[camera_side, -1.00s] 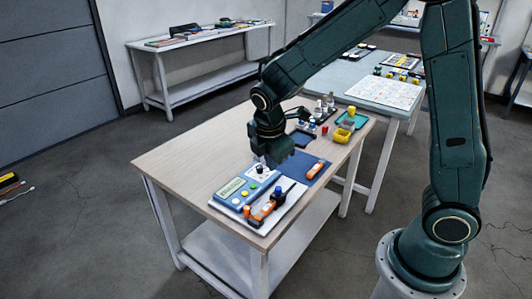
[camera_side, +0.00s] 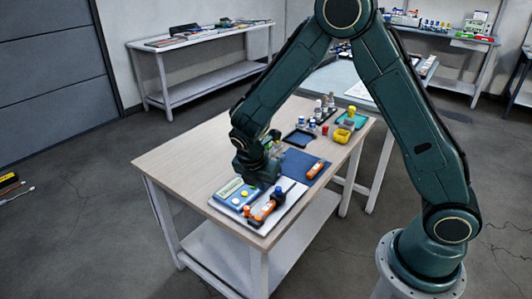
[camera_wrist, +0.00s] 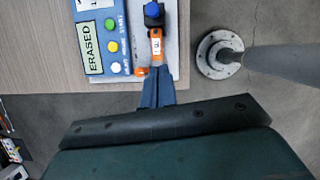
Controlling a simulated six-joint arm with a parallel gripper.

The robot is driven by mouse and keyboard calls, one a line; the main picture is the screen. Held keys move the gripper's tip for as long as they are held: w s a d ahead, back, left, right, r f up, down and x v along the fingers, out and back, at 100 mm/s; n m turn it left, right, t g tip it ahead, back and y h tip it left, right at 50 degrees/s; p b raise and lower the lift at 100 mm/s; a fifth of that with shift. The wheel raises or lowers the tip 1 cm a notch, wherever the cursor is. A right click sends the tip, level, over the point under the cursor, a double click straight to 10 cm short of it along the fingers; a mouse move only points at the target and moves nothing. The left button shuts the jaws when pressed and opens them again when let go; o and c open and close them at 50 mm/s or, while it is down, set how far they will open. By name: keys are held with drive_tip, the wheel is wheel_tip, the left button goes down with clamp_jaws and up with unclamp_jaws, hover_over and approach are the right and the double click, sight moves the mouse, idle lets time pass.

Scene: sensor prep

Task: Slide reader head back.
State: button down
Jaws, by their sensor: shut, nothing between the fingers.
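The blue reader unit (camera_side: 235,195) lies on a white board at the table's near end. I cannot make out the reader head.
A blue mat (camera_side: 303,167) with another orange device (camera_side: 315,168) lies behind. A dark tray (camera_side: 299,138), small bottles (camera_side: 318,108) and a yellow bin (camera_side: 342,135) stand at the far end. The table's left side (camera_side: 190,155) is bare.

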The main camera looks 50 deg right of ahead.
approach(276, 197)
drive_tip(key=f, duration=0.1)
drive_tip(key=a+f, duration=0.1)
drive_tip(key=f, duration=0.1)
drive_tip(key=a+f, duration=0.1)
drive_tip(key=shift+s+a+f, duration=0.2)
drive_tip(key=shift+s+f, duration=0.05)
drive_tip(key=shift+f, duration=0.15)
drive_tip(key=shift+w+d, duration=0.15)
drive_tip(key=shift+d, duration=0.9)
drive_tip(key=shift+w+d, duration=0.2)
drive_tip(key=shift+d, duration=0.75)
drive_tip(key=shift+d, duration=0.1)
drive_tip(key=d, duration=0.7)
drive_tip(key=shift+d, duration=0.15)
